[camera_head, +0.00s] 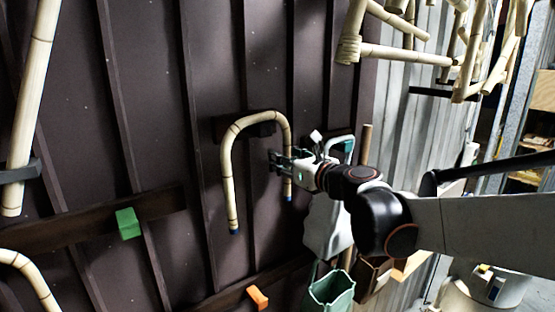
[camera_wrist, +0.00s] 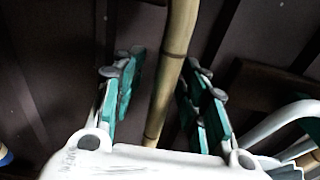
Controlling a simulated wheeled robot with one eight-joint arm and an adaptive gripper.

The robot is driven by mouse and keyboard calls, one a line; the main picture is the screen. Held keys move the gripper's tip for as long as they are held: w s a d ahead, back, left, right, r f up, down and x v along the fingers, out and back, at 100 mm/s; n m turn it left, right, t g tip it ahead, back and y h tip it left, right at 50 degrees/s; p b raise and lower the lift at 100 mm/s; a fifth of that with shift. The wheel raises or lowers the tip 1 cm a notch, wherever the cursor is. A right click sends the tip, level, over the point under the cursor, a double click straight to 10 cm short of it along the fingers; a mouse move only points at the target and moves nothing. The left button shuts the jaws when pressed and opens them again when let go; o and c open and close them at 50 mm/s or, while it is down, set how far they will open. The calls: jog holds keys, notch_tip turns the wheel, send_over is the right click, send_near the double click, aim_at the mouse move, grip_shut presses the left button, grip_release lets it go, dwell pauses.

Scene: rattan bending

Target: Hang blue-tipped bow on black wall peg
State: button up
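The blue-tipped bow (camera_head: 226,165) is an arched rattan cane, with its arch up and both blue-tipped ends down. The black wall peg (camera_head: 262,130) is a dark block just under the top of the arch; the bow looks hung over it, though exact contact is hard to see. My gripper (camera_head: 284,161) is at the bow's right leg. In the wrist view the leg (camera_wrist: 174,60) runs between the two green-padded fingers (camera_wrist: 164,85). The fingers stand apart, with a gap beside the leg, so the gripper looks open around it. A blue tip (camera_wrist: 5,156) shows at the left edge.
A green block (camera_head: 128,223) and an orange block (camera_head: 258,297) sit on wall rails at the left and below. More rattan pieces (camera_head: 405,54) hang at upper right.

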jog(key=v, duration=1.2)
